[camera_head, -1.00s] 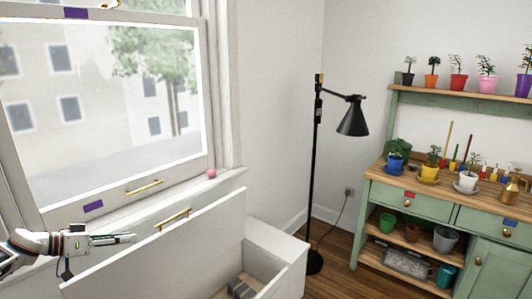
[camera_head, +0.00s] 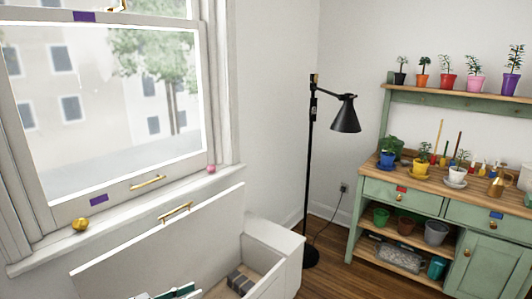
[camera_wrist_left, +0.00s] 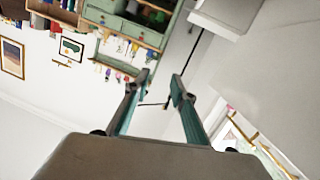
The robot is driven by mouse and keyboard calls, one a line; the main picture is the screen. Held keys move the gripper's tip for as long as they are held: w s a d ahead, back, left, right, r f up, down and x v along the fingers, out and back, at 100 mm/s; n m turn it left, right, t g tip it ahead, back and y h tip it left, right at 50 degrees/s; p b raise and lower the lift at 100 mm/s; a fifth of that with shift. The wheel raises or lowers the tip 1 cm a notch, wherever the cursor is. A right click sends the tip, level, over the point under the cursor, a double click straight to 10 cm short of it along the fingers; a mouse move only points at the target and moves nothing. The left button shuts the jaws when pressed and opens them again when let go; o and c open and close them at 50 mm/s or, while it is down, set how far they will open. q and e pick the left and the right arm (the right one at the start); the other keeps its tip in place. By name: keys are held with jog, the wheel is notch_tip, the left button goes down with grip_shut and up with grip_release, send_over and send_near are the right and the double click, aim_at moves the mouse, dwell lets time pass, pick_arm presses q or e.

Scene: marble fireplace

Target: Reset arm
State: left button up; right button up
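My left gripper (camera_head: 172,292) shows only in part at the bottom edge of the head view, in front of the white bench with its lid raised (camera_head: 150,252). In the left wrist view its two teal fingers (camera_wrist_left: 158,84) stand apart with nothing between them. The view through them is tilted and takes in the wall and the green potting bench (camera_wrist_left: 135,22) in the distance. My right gripper is in neither view.
A window with a brass handle (camera_head: 148,183) is at left. A gold ball (camera_head: 81,224) and a pink ball (camera_head: 211,168) sit on its sill. A black floor lamp (camera_head: 311,160) stands in the corner. A green potting bench (camera_head: 430,208) with plants is at right.

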pick_arm(q)
jog(key=s+d+f+n+t+y, duration=0.1)
jog(key=s+d+f+y, duration=0.2)
jog(key=s, duration=0.4)
jog(key=s+d+f+n+t, duration=0.1)
jog(key=s+d+f, duration=0.3)
jog(key=s+d, duration=0.15)
jog(key=s+a+f+g+y, duration=0.1)
jog(key=s+a+f+y, duration=0.2)
jog(key=s, duration=0.6)
jog(key=s+a+f+n+g+y, duration=0.1)
jog(key=s+a+f+y, duration=0.2)
jog(key=s, duration=0.7)
jog(key=shift+s+p, duration=0.2)
jog(key=shift+p, duration=0.25)
